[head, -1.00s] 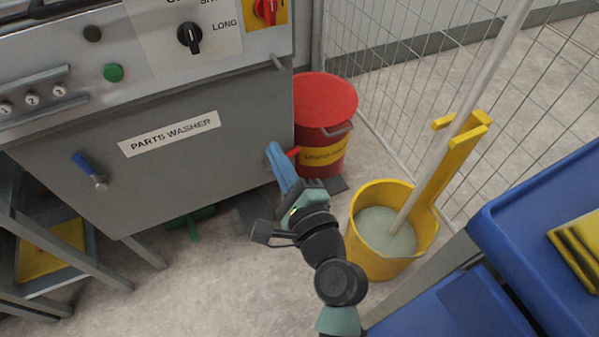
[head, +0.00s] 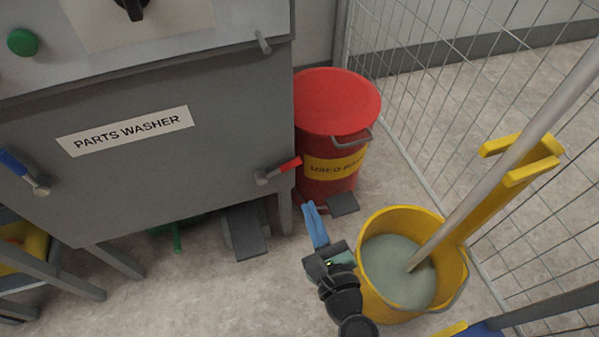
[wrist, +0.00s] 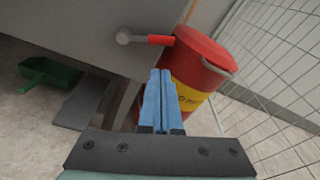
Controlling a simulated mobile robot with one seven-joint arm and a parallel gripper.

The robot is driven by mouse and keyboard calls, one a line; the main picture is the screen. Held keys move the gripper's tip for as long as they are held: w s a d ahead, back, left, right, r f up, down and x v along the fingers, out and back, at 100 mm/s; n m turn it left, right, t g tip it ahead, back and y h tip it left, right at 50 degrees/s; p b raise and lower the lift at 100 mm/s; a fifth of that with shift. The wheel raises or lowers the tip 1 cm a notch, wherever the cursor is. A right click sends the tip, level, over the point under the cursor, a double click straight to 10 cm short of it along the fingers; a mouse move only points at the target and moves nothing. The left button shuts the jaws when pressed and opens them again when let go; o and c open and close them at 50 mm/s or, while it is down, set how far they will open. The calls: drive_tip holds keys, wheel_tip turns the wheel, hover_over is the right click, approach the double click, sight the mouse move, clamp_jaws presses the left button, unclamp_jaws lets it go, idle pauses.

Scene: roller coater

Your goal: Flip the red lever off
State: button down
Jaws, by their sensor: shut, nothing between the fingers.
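The red lever (head: 289,163) sticks out to the right from a grey pivot at the lower right of the parts washer's front (head: 200,140). It tilts slightly upward in the head view. In the wrist view the red lever (wrist: 161,39) lies near the top middle, roughly level, with its round pivot at its left end. My gripper (head: 310,206) has blue fingers, shut and empty, below and to the right of the lever and apart from it. In the wrist view its fingertips (wrist: 160,72) point up toward the lever, just under it.
A red bin (head: 335,110) with a yellow label stands behind and right of the lever. A yellow mop bucket (head: 446,290) stands close to my gripper's right. A wire fence (head: 420,90) runs along the right. A blue-handled lever (head: 14,163) is on the washer's left.

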sight(282, 169)
drive_tip(key=b+x, duration=0.3)
drive_tip(key=x, duration=0.7)
drive_tip(key=shift+a+r+b, duration=0.1)
drive_tip(key=shift+b, duration=0.2)
drive_tip(key=shift+r+n, duration=0.2)
drive_tip(key=shift+n, duration=0.6)
